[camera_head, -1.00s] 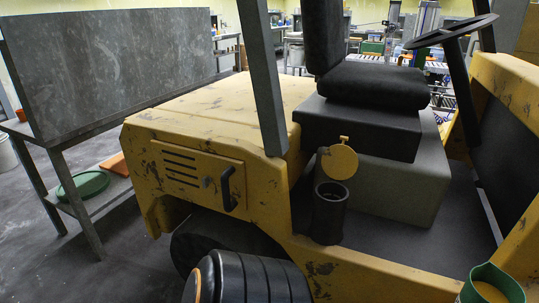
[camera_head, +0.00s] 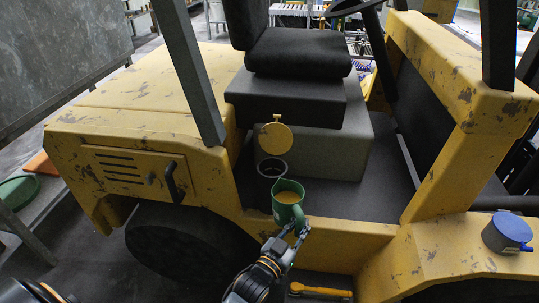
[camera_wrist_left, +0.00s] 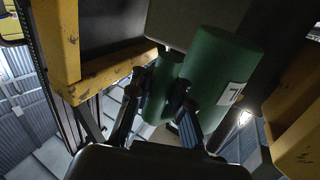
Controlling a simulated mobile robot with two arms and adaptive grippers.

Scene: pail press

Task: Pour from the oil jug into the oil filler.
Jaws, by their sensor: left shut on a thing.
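The oil jug (camera_head: 288,208) is a green jug with yellow-orange oil showing inside. My left gripper (camera_head: 299,231) is shut on its handle, and the jug looks about upright. In the left wrist view the jug (camera_wrist_left: 218,75) fills the centre, with the fingers of my left gripper (camera_wrist_left: 158,98) on both sides of the handle. The oil filler (camera_head: 272,168) is a dark round neck with its yellow lid (camera_head: 275,138) swung open behind it. My right gripper is not in view.
The yellow truck body (camera_head: 150,105) surrounds the filler, with the black seat (camera_head: 300,52) behind. A grey can with a blue top (camera_head: 508,230) stands on the right fender. A yellow-handled tool (camera_head: 320,291) lies low in front. A sloped post (camera_head: 187,70) rises at left.

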